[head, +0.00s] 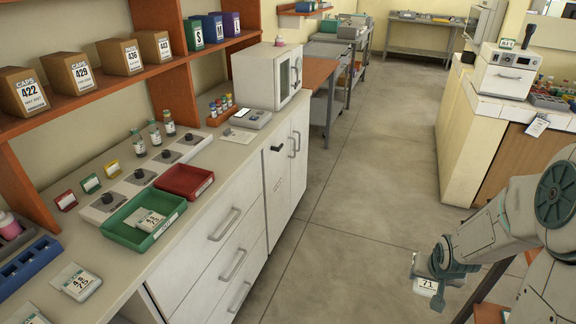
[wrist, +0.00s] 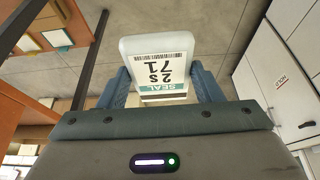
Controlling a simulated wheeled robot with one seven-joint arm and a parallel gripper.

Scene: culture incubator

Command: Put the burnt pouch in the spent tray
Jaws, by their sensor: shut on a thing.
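My gripper (head: 437,272) is shut on a white pouch (head: 425,287), held over the floor at the right. In the wrist view the pouch (wrist: 157,62) sits between the blue fingers, its label reading SEAL, 2S and 71 upside down. A red tray (head: 207,187) stands on the left counter and looks empty. A green tray (head: 116,235) beside it holds white pouches (head: 149,220). The tray labels are too small to read, so I cannot tell which is the spent tray.
More pouches (head: 76,282) lie on the near counter (head: 115,277) by a blue rack (head: 28,262). Bottles (head: 155,133) and a white device (head: 268,76) stand farther along. A shelf (head: 90,95) with boxes overhangs the counter. The aisle floor (head: 345,215) is clear.

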